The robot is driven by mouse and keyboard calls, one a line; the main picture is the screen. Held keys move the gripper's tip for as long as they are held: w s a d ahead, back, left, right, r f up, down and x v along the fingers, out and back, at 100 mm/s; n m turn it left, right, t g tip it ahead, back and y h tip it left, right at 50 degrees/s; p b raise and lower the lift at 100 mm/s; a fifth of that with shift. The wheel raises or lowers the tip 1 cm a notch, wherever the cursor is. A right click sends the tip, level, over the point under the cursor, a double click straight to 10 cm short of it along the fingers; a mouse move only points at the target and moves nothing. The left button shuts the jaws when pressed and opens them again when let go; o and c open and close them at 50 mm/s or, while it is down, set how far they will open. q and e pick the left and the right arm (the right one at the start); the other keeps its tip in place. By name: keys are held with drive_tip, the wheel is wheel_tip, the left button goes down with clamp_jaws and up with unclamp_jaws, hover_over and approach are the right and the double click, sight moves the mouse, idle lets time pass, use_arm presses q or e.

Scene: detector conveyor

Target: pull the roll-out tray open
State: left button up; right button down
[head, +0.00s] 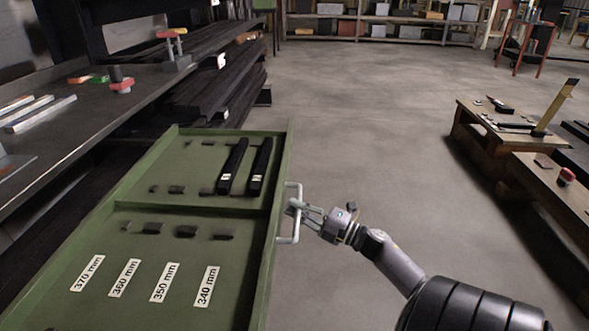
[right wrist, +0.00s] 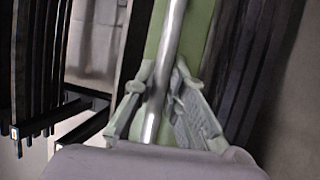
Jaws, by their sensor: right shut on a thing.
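The green roll-out tray (head: 283,170) extends from beneath the workbench at the left into the open floor. Its front side carries a pale bar handle (head: 298,187). My right gripper (head: 298,206) is at the handle, shut on it. In the right wrist view, the metal handle bar (right wrist: 167,70) runs between the two fingers (right wrist: 157,108), with the green tray front (right wrist: 203,35) behind. The tray holds two black bars (head: 233,166) in its far section, several small dark pieces, and white labels from 340 mm to 370 mm in its near section. My left gripper is not in view.
The workbench (head: 95,125) with loose parts stands at the left, above stacked dark bars (head: 215,95). Low wooden benches (head: 490,135) stand at the right. Shelves (head: 380,28) line the back. The floor (head: 370,120) between is clear.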

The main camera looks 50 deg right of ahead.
drive_tip(key=c, duration=1.6)
unclamp_jaws()
drive_tip(key=v, duration=1.2)
